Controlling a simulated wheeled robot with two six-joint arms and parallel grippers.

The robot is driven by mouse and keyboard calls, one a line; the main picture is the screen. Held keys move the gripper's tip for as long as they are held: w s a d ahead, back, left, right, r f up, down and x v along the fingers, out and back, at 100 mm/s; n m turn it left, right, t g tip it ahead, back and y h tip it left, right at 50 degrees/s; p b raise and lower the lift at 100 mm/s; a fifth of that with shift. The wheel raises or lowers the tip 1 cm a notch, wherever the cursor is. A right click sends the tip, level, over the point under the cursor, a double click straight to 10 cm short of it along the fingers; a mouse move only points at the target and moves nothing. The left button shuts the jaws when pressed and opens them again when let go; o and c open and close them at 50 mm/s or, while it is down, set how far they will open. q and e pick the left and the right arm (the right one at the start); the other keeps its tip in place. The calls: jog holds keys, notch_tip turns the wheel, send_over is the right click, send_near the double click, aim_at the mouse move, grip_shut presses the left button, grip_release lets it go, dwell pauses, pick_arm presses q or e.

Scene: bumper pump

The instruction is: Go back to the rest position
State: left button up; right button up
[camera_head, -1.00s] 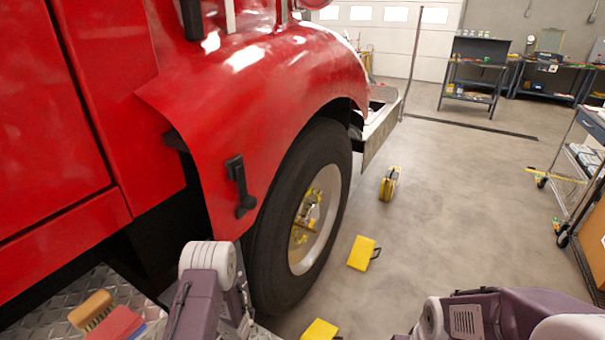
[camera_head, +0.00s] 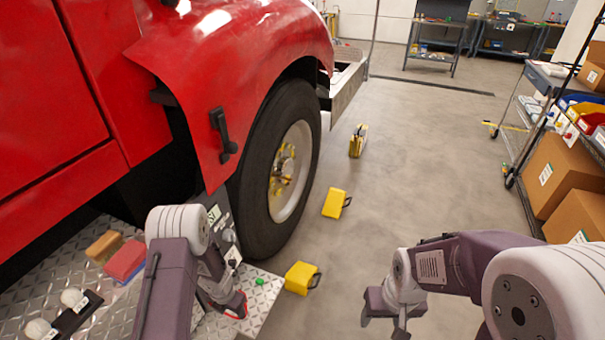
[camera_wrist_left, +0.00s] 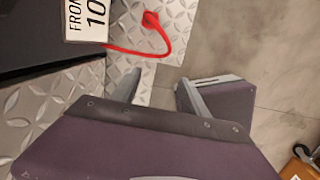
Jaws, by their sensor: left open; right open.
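My left gripper (camera_head: 236,306) hangs over the diamond-plate step beside the red truck's front wheel, partly hidden behind my own arm. In the left wrist view its two fingers (camera_wrist_left: 160,92) are spread apart with nothing between them. A dark box with a white "FRONT" label (camera_wrist_left: 86,18) and a looped red cord (camera_wrist_left: 158,38) lie just beyond the fingers, apart from them. My right gripper (camera_head: 388,318) is open and empty over the bare grey floor at the bottom of the head view.
The red truck (camera_head: 240,50) and its wheel (camera_head: 285,170) stand close on the left. A brush (camera_head: 104,246) and red block (camera_head: 125,260) lie on the step (camera_head: 60,250). Yellow cases (camera_head: 334,203) stand on the floor.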

pick_arm(q)
jog(key=w+r+n+t+p, duration=0.15)
jog(key=r+n, duration=0.25)
jog(key=r, duration=0.6)
jog(key=w+r+n+t+y+p, duration=0.1)
jog(key=r+n+p, duration=0.25)
jog(key=r, duration=0.55)
jog(key=w+r+n+t+p, duration=0.15)
jog(key=r+n, duration=0.25)
jog(key=r, duration=0.6)
jog(key=s+r+n+g+p, duration=0.1)
jog(key=s+r+n, duration=0.25)
jog(key=n, duration=0.25)
jog(key=s+r+n+p, duration=0.1)
jog(key=s+r+n, duration=0.1)
jog(key=s+n, duration=0.4)
jog(key=s+d+f+n+g, duration=0.1)
jog(key=s+n, duration=0.3)
jog(key=n, duration=0.5)
jog(key=s+d+f+n+g+h, duration=0.1)
jog(key=s+d+f+n+g, duration=0.1)
jog(key=n, duration=0.6)
jog(key=shift+s+d+n+b, duration=0.4)
jog(key=shift+s+d, duration=0.35)
jog(key=shift+s, duration=0.4)
